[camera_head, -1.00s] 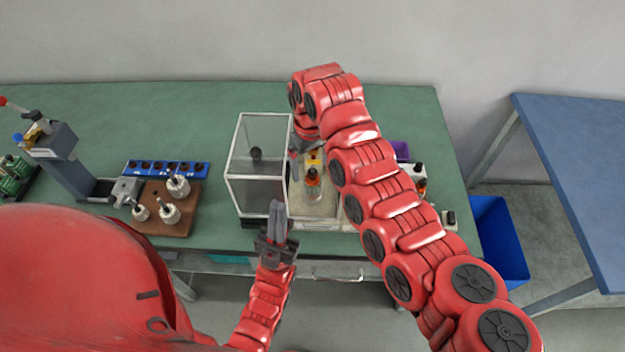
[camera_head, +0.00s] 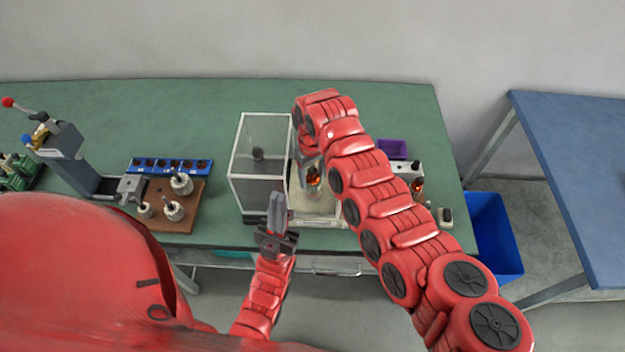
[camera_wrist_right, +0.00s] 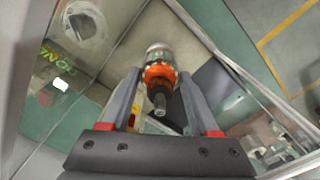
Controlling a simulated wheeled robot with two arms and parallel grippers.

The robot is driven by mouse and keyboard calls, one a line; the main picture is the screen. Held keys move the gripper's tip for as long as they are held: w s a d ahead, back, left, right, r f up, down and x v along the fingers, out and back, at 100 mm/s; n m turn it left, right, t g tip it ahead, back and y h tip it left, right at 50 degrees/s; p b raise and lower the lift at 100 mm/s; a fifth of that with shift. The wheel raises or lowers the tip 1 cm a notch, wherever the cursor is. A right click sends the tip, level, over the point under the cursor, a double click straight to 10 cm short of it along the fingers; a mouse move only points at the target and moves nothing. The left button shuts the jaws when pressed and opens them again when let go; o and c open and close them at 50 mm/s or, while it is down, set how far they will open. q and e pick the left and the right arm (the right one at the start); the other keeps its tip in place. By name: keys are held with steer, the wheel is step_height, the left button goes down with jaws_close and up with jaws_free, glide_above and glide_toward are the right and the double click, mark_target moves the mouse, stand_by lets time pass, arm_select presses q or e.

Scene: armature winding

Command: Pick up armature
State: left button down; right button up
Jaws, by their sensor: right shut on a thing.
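The armature (camera_wrist_right: 159,72), with an orange copper winding, a silver top and a dark shaft, sits between the fingers of my right gripper (camera_wrist_right: 160,90) in the right wrist view. That gripper is shut on it. In the head view the armature (camera_head: 313,177) shows small beside the clear box, and my right arm hides most of the gripper. My left gripper (camera_head: 277,212) is in front of the box, its fingers together and empty.
The clear-walled box (camera_head: 262,178) stands close left of my right gripper. A brown board (camera_head: 190,218) with metal parts, a blue rack (camera_head: 169,167) and a lever press (camera_head: 67,158) are left. A purple bin (camera_head: 392,149) is right. The back of the green table is clear.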

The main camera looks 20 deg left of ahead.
jaws_close()
steer(key=shift+r, duration=0.1)
steer(key=shift+r+b, duration=0.2)
steer(key=shift+b, duration=0.15)
step_height(320, 180, up, 2)
steer(key=shift+w+r+b, duration=0.1)
steer(key=shift+w+b, duration=0.05)
steer(key=shift+b, duration=0.9)
steer(key=s+d+r+p, duration=0.1)
steer(key=s+d+p, duration=0.2)
steer(key=s, duration=0.4)
steer(key=s+d+r+p, duration=0.1)
steer(key=s+d+p, duration=0.2)
steer(key=s+p, duration=0.2)
steer(key=shift+s+d, duration=0.4)
steer(key=shift+s, duration=0.95)
